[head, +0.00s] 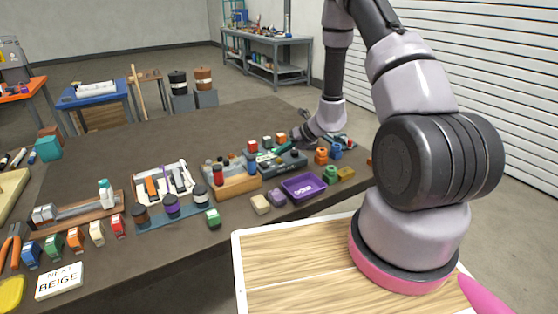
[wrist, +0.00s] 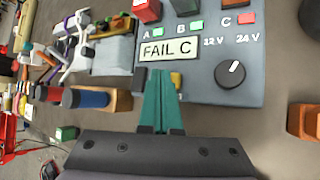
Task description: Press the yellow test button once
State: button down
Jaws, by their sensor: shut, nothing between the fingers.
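A grey test panel (wrist: 205,75) fills the upper right of the wrist view. It has a display reading "FAIL C" (wrist: 168,50), lights A and B green, light C red (wrist: 246,19), and a black knob (wrist: 230,73) between 12 V and 24 V marks. My gripper (wrist: 161,72) has its teal fingers shut and empty, with the tips over the panel just below the display. In the head view the panel (head: 284,167) is small and partly behind my gripper (head: 279,150).
Coloured blocks, one of them red (wrist: 147,11), stand behind the lights. A wooden holder with cylinders (head: 234,183) is left of the panel, and a purple tray (head: 303,187) is in front. Orange and green pieces (head: 330,174) stand to the right.

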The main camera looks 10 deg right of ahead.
aim_at(281, 160)
jog(key=shift+r, duration=0.1)
jog(key=shift+r, duration=2.45)
jog(key=shift+r, duration=0.25)
jog(key=s+a+r+n, duration=0.1)
jog(key=s+r+n, duration=0.2)
jog(key=r+n, duration=0.35)
jog(key=s+a+r+n+g, duration=0.1)
jog(key=s+r+n, duration=0.2)
jog(key=r, duration=0.6)
jog(key=s+a+r+n, duration=0.1)
jog(key=s+r+n, duration=0.2)
jog(key=r+n, duration=0.35)
jog(key=s+d+r+n+t+h, duration=0.1)
jog(key=s+d+r+n+h, duration=0.1)
jog(key=s+d+r+n, duration=0.2)
jog(key=s+d+r+n+t+h, duration=0.1)
jog(key=s+d+r+n+h, duration=0.2)
jog(key=s+r+n, duration=0.7)
jog(key=s+d+r, duration=0.1)
jog(key=s, duration=0.5)
jog(key=shift+t, duration=0.4)
